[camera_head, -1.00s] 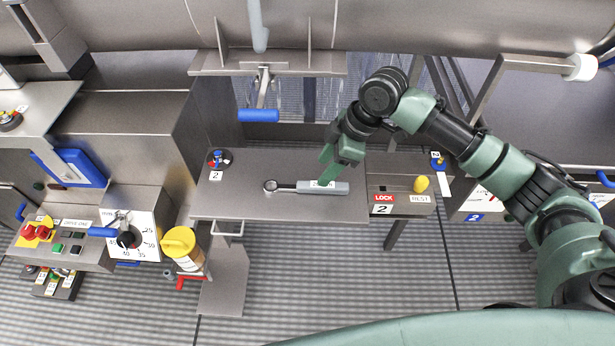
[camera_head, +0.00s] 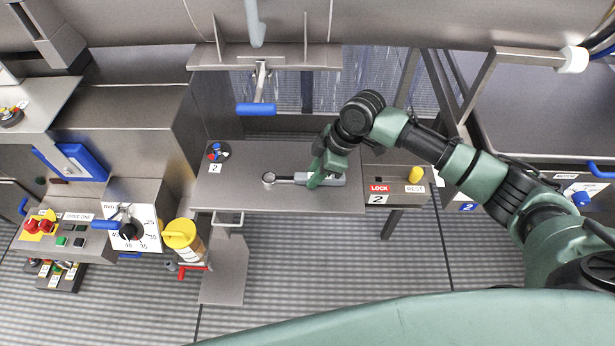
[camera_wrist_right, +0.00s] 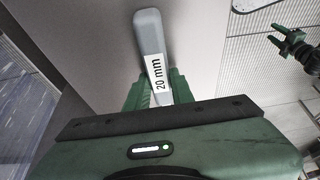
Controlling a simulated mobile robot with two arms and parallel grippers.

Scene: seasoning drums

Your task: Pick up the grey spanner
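The grey spanner (camera_head: 301,177) lies along the grey shelf, its ring end at the left and its thick handle at the right. My right gripper (camera_head: 316,181) is down at the handle. The near part of the handle is hidden by the gripper body. The spanner appears still on the shelf.
The shelf (camera_head: 240,196) also carries a small round stand (camera_head: 218,152) by a label 2. A blue-handled lever (camera_head: 256,109) hangs behind. A LOCK and REST panel (camera_head: 396,190) with a yellow knob (camera_head: 416,174) adjoins at right. A yellow-lidded jar (camera_head: 181,236) stands at left.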

